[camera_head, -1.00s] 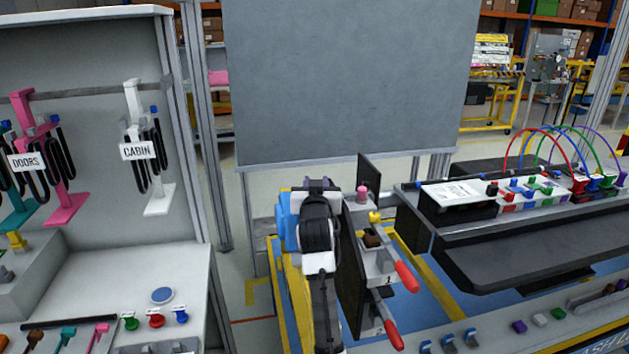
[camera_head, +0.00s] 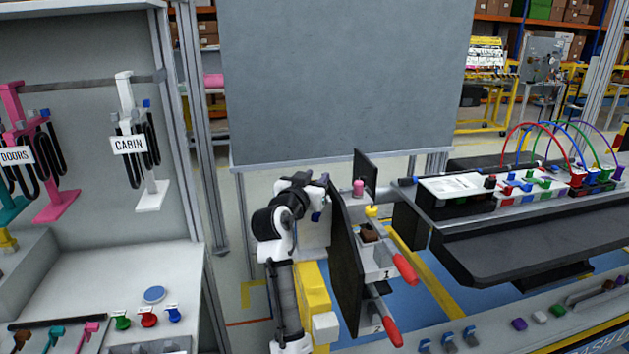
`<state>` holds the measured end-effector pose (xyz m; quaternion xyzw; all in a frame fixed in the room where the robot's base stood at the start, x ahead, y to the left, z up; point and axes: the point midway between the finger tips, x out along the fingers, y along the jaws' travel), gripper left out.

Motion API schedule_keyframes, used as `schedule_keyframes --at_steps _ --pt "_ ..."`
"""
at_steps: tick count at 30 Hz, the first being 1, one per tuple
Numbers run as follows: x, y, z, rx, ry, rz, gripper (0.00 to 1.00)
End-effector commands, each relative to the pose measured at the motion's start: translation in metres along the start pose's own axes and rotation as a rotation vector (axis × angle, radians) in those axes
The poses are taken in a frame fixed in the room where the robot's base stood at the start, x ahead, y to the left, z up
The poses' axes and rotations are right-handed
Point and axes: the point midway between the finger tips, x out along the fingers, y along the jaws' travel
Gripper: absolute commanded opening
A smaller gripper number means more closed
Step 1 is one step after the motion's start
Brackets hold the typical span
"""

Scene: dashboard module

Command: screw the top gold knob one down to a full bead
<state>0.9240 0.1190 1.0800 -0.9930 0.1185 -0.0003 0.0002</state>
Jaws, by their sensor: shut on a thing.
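My gripper (camera_head: 321,190) is at the upper left side of the upright black panel (camera_head: 344,250), at the end of my bent arm. It looks shut against that side, on the top gold knob. The fingertips are too small and too covered by the wrist to make out. The gold knob itself is hidden, and so is any bead under it. I cannot tell how far down the knob sits.
Right of the panel are a pink knob (camera_head: 358,187), a yellow knob (camera_head: 372,211), and red handles on brackets 1 (camera_head: 405,267) and 2 (camera_head: 393,332). A grey dashboard (camera_head: 510,252) stands farther right. The white bench (camera_head: 110,270) is on the left.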

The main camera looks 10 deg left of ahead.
Motion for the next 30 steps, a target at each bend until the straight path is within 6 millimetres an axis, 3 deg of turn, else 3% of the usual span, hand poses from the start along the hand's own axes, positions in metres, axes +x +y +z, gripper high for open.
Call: schedule_keyframes --at_steps 5,6,11,22,26,30 --pt "0.0 0.0 0.001 -0.001 -0.002 -0.001 0.08" --pt "0.0 0.0 0.001 -0.001 -0.002 -0.001 0.32" --pt "0.0 0.0 0.0 -0.001 -0.001 -0.001 0.52" --pt "-0.006 -0.001 0.001 0.0 0.001 -0.002 0.52" --pt "-0.025 -0.001 0.003 0.002 0.002 -0.004 0.52" --pt "-0.057 -0.001 0.004 0.002 0.002 -0.004 0.52"
